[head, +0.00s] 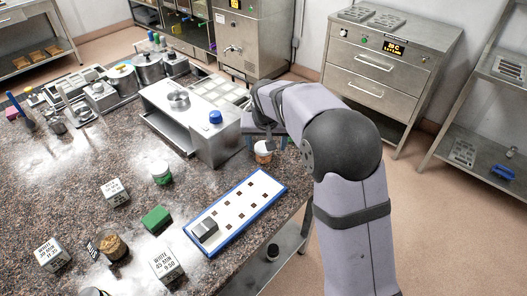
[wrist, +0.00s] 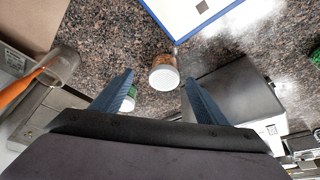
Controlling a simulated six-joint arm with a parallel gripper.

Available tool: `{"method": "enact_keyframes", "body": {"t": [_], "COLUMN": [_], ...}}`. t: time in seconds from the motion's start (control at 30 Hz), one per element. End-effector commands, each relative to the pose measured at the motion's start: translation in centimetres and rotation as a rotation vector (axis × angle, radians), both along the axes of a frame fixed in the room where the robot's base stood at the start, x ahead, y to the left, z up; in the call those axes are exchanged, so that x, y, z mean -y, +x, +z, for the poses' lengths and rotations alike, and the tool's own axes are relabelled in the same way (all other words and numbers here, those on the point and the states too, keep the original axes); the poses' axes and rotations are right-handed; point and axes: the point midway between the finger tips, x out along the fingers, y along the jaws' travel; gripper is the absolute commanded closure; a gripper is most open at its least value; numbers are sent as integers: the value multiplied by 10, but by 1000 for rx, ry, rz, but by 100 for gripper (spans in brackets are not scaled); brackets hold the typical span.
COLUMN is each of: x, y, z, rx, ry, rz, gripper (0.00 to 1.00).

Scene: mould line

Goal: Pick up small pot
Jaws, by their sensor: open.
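A small pot (head: 263,151) with a white lid and brownish-orange side stands on the speckled worktop near its right edge. In the wrist view the pot (wrist: 163,75) shows just ahead of the fingers, roughly between the two tips. My gripper (head: 267,142) is open and empty above it, with blue fingers; in the wrist view both fingers of my gripper (wrist: 158,78) are spread apart. I cannot tell how much height remains between tips and pot. A second pot (head: 161,173), white-lidded with a green side, stands farther left.
A blue-rimmed white board (head: 262,182) lies close to the pot. A steel box unit (head: 185,135) stands behind it. A glass with an orange stick (wrist: 62,65) is left in the wrist view. A green block (head: 156,218) and labelled cubes (head: 166,263) lie farther off.

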Motion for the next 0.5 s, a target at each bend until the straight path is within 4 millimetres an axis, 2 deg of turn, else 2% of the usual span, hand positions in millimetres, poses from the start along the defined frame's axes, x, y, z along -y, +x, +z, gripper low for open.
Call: {"method": "enact_keyframes", "body": {"t": [0.27,0.5], "x": [-5,-4], "y": [9,15], "z": [-1,-17], "rx": [11,10], "ry": [2,2], "rz": [-3,-3], "gripper": [33,33]}}
